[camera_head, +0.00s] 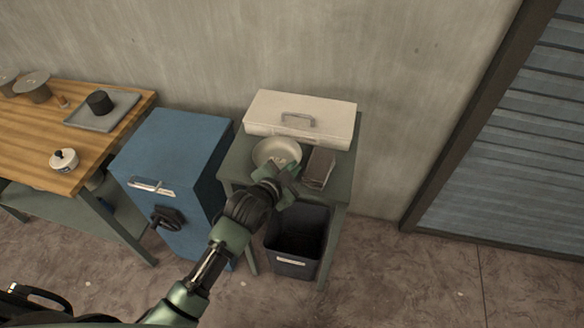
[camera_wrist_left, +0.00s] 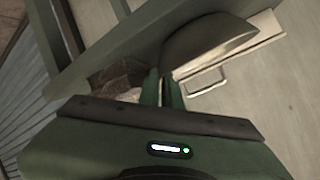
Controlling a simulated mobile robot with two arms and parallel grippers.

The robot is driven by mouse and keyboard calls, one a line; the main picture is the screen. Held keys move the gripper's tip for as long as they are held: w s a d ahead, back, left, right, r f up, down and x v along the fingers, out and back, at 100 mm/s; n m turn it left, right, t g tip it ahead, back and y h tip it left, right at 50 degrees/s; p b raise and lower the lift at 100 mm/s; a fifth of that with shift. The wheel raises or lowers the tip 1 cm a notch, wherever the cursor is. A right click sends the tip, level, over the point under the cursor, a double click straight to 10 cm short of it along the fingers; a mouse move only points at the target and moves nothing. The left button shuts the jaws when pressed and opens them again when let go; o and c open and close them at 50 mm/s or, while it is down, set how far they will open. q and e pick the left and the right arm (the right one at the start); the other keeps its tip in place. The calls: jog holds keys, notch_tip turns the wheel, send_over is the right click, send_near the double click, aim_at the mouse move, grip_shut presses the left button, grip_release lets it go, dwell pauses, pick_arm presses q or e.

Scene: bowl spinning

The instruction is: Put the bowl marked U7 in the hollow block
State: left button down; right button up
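A pale, shallow bowl (camera_head: 277,151) is at the small green table, in front of a cream case. No U7 mark can be read on it. My left gripper (camera_head: 283,172) is at the bowl's near side. In the left wrist view, its fingers (camera_wrist_left: 163,90) are close together at the edge of the bowl (camera_wrist_left: 208,38), with the rim seemingly between them. Whether the bowl touches the tabletop is unclear. A brown block (camera_head: 319,168) lies right of the bowl; whether it is hollow cannot be told. My right gripper is not in view.
The cream case (camera_head: 300,112) with a handle fills the back of the green table (camera_head: 343,180). A dark bin (camera_head: 296,244) stands below. A blue cabinet (camera_head: 172,160) and a wooden bench (camera_head: 40,125) with a grey tray (camera_head: 102,110) are at left.

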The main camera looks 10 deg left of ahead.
pick_arm(q)
jog(key=c, duration=1.9)
grip_release()
jog(key=shift+r, duration=0.1)
jog(key=b+v, duration=0.1)
jog(key=v, duration=1.1)
jog(key=shift+b, duration=0.3)
